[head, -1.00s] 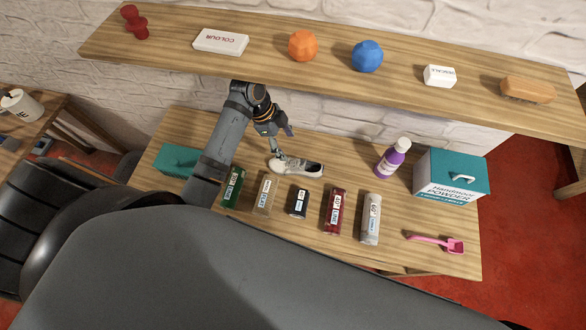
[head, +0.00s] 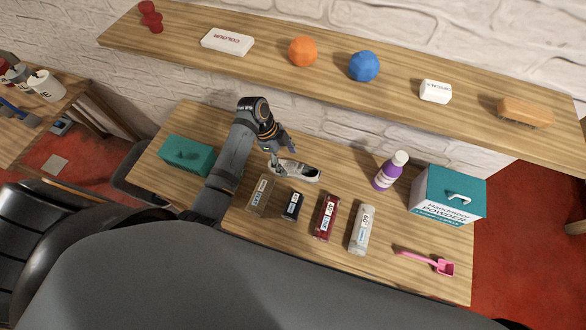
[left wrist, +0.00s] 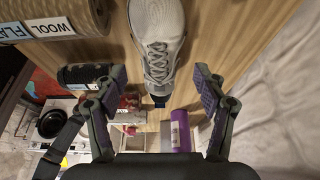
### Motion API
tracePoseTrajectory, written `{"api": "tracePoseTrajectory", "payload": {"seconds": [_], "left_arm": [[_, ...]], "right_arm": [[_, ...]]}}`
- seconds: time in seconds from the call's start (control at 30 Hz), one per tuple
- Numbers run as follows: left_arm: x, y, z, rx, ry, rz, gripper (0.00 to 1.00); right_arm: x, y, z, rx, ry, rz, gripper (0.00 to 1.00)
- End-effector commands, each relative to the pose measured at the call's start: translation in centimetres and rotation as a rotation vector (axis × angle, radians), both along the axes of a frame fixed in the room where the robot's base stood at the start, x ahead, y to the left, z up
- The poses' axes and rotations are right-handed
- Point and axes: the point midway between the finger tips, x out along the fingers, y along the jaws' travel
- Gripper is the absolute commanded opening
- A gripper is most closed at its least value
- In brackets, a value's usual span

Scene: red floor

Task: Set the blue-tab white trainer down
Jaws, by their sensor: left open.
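The white trainer (head: 300,171) lies on the wooden table (head: 420,280), sole down, behind the row of boxes and tubes. My left gripper (head: 279,154) is at the trainer's left end, and part of that end is hidden by a finger. In the left wrist view its fingers (left wrist: 160,84) are spread wide, one on each side of the trainer's tab end, with gaps. My right gripper is not in view.
A beige package (head: 260,194), a black one (head: 292,205), a red one (head: 326,217) and a pale one (head: 361,228) stand in front. A purple bottle (head: 388,174) and teal powder box (head: 447,192) are right. The shelf (head: 200,24) overhangs behind.

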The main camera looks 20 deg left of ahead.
Motion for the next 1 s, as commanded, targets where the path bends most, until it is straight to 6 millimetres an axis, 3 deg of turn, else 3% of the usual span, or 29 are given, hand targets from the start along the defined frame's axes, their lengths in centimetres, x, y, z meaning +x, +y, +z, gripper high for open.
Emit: {"api": "tracePoseTrajectory", "payload": {"seconds": [0.1,0.2,0.47,1.0], "left_arm": [[-0.2,-1.0,-1.6,-0.003,0.006,0.000,0.71],[-0.1,-1.5,-3.1,-0.001,0.004,0.001,0.71],[-0.1,-1.6,-3.7,0.000,0.001,0.000,0.71],[-0.1,-1.6,-3.7,0.000,0.001,0.001,0.00]], "right_arm": [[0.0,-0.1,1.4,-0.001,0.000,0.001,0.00],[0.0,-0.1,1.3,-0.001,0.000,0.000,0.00],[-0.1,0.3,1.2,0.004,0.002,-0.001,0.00],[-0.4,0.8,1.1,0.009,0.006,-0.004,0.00]]}}
